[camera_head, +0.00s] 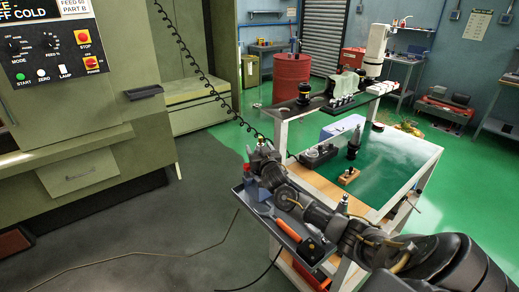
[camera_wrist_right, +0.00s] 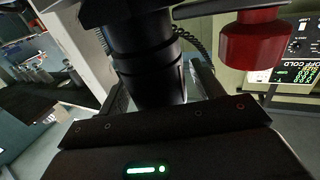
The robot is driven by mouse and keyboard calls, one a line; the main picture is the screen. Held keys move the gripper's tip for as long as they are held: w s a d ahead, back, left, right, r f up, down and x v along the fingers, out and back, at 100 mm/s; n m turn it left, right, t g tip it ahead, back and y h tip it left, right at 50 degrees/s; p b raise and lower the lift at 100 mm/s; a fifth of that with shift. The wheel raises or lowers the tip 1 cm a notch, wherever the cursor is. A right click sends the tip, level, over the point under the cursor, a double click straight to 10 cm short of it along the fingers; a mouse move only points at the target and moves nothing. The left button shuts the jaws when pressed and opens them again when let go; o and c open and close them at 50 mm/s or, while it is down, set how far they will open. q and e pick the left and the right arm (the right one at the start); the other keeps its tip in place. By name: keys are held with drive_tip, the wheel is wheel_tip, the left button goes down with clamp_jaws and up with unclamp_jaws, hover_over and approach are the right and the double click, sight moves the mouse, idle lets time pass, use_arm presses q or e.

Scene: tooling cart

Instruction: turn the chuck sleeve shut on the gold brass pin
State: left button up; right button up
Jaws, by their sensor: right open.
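The gold brass pin (camera_head: 261,139) shows as a small gold tip at the far left corner of the cart, just above my right gripper (camera_head: 262,151). In the right wrist view, the dark ribbed chuck sleeve (camera_wrist_right: 146,65) stands right in front of the palm. The dark fingers of my right gripper lie on either side of it, apart, so the gripper is open around the sleeve. Contact between fingers and sleeve cannot be told. The pin is hidden in the wrist view. My left gripper is not in view.
A grey side tray (camera_head: 318,243) holds an orange-handled tool (camera_head: 288,230). A red part (camera_wrist_right: 254,42) stands close beside the sleeve. A black tool holder (camera_head: 354,143) stands by a wooden block (camera_head: 348,176) on the green cart top (camera_head: 395,160). The machine's control panel (camera_head: 55,50) is at left.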

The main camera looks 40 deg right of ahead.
drive_tip(key=c, duration=1)
drive_tip(key=shift+f+m+h, duration=0.1)
drive_tip(key=shift+m+h, duration=0.2)
drive_tip(key=shift+h, duration=0.1)
